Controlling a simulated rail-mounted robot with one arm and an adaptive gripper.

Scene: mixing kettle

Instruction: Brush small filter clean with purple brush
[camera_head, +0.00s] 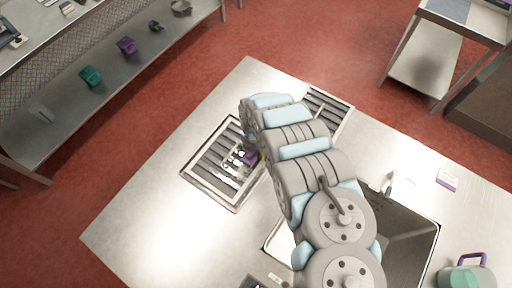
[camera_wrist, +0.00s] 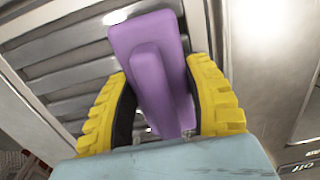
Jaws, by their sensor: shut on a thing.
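My gripper (camera_wrist: 157,100) has yellow ridged fingers closed on both sides of the purple brush (camera_wrist: 148,50). In the head view the purple brush (camera_head: 250,158) is a small patch at the end of my arm, over the slatted metal tray (camera_head: 207,189) set in the steel table. Several shiny metal pieces (camera_head: 234,160) lie in the tray just left of the brush. I cannot tell which of them is the small filter. In the wrist view, grey slats (camera_wrist: 70,70) lie behind the brush. The brush's bristles are hidden, so I cannot tell whether they touch anything.
A second slatted inset (camera_head: 332,104) lies beyond my arm. A sink (camera_head: 416,232) is at the right. A white bottle-like item (camera_head: 390,184), a purple-and-white box (camera_head: 447,179) and a purple-handled jug (camera_head: 467,277) stand near it. The table's left part is clear.

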